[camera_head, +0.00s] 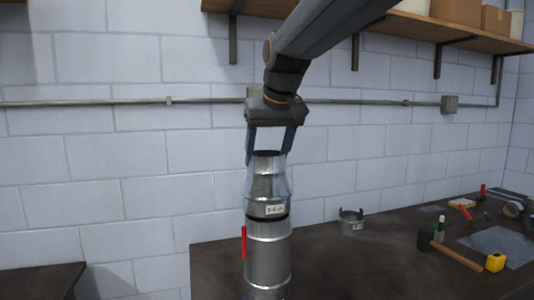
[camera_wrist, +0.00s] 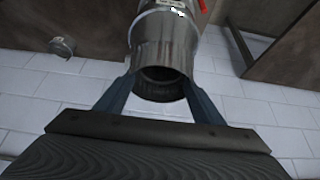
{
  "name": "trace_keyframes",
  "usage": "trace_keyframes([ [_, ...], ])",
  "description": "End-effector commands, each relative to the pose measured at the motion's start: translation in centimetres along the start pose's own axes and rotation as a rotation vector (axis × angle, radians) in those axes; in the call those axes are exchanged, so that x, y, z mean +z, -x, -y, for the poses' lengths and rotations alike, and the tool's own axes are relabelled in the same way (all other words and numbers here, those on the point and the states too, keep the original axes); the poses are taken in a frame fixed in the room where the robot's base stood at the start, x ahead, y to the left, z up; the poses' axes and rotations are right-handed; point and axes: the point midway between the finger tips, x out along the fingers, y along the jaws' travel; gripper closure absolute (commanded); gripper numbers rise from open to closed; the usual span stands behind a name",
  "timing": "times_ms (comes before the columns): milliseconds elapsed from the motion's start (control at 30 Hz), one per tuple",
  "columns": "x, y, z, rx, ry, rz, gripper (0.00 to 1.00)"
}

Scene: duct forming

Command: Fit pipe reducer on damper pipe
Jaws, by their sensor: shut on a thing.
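The pipe reducer (camera_head: 266,187) is a shiny metal piece with a narrow upper neck and a white size label near its lower edge. My gripper (camera_head: 268,152) points down and is shut on its neck, one finger on each side. The damper pipe (camera_head: 268,258) is an upright metal cylinder with a red handle (camera_head: 244,242) on its left side. The reducer is upright and in line above it, with a dark band between the two. I cannot tell how deep it sits. The wrist view shows the reducer's open end (camera_wrist: 162,78) between the fingers.
A short metal collar (camera_head: 351,222) stands on the dark workbench (camera_head: 325,265) to the right. Beyond it are a hammer (camera_head: 455,254), a bottle (camera_head: 440,229), a yellow tape measure (camera_head: 495,262) and other tools. A wall conduit (camera_head: 200,101) and a shelf (camera_head: 420,27) are behind and above.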

Motion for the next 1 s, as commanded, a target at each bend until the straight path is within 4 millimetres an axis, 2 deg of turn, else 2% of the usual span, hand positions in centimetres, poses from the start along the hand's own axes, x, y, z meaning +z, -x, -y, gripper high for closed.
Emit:
trace_keyframes([
  [533, 1.9, -3.5, -0.1, 0.001, -0.001, 0.0, 0.92],
  [1000, 2.1, -3.8, -0.1, 0.001, -0.001, -0.001, 0.92],
])
